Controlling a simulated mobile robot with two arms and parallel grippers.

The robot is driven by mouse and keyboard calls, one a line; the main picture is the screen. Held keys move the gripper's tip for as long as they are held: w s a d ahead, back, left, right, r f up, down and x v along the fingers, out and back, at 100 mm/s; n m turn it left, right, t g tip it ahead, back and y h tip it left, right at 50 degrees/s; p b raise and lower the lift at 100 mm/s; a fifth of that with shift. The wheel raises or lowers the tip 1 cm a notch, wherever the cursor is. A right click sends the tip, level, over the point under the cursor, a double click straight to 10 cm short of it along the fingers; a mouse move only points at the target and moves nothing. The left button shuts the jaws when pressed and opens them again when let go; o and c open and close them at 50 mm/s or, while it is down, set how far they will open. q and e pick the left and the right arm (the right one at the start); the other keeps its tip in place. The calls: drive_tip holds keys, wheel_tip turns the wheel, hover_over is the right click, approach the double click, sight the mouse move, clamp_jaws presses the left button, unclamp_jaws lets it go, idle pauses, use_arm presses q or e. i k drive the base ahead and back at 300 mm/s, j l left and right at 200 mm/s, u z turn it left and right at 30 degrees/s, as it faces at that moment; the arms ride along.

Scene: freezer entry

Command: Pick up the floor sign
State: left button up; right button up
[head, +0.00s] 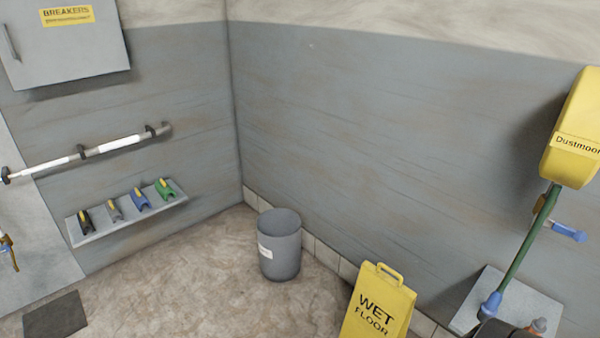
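The yellow floor sign (375,305) stands upright on the floor at the bottom of the head view, right of centre. It reads "WET FLOOR" and has a handle with an opening at its top. Its lower part is cut off by the picture's bottom edge. Neither of my grippers shows in this view.
A grey bin (280,250) stands near the corner, left of the sign. A yellow "Dustmoor" unit (575,140) with a green pole (528,240) is at the right. A wall shelf (130,222) holds several coloured items. A dark mat (55,316) lies bottom left; the middle floor is clear.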

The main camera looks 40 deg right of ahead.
sight(381, 306)
drive_tip(key=i+z, duration=0.75)
drive_tip(key=i+j+z, duration=0.25)
drive_tip(key=i+z, duration=0.15)
